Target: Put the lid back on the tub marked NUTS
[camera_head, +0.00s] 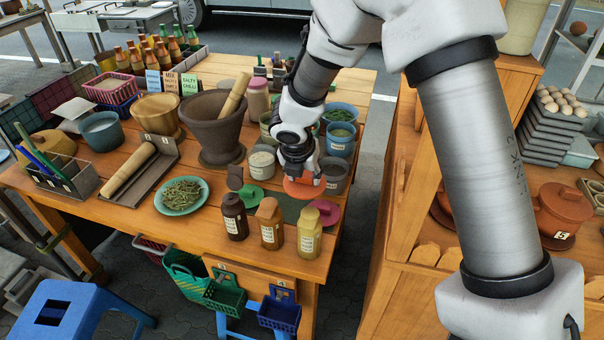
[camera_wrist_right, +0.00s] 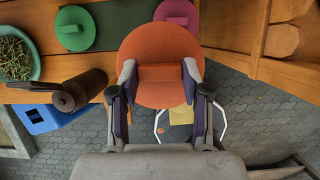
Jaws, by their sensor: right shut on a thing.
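My right gripper (camera_head: 301,177) is shut on an orange lid (camera_head: 303,188). In the wrist view, its fingers (camera_wrist_right: 159,75) grip the raised bar across the middle of the lid (camera_wrist_right: 160,45). There the lid looks larger and nearer than the other lids, so it seems held above the table. Close by stand several open tubs with small labels: a pale-filled tub (camera_head: 262,163), a dark grey tub (camera_head: 335,176) and a blue tub (camera_head: 341,141). The labels are too small to read, so I cannot tell which is marked NUTS. My left gripper is not in view.
A green lid (camera_head: 250,196) and a pink lid (camera_head: 328,212) lie near the front edge. Three jars, including a dark one (camera_head: 234,217), stand before them. A large mortar (camera_head: 213,130) and a plate of greens (camera_head: 182,196) are left. A wooden shelf (camera_head: 400,200) stands right.

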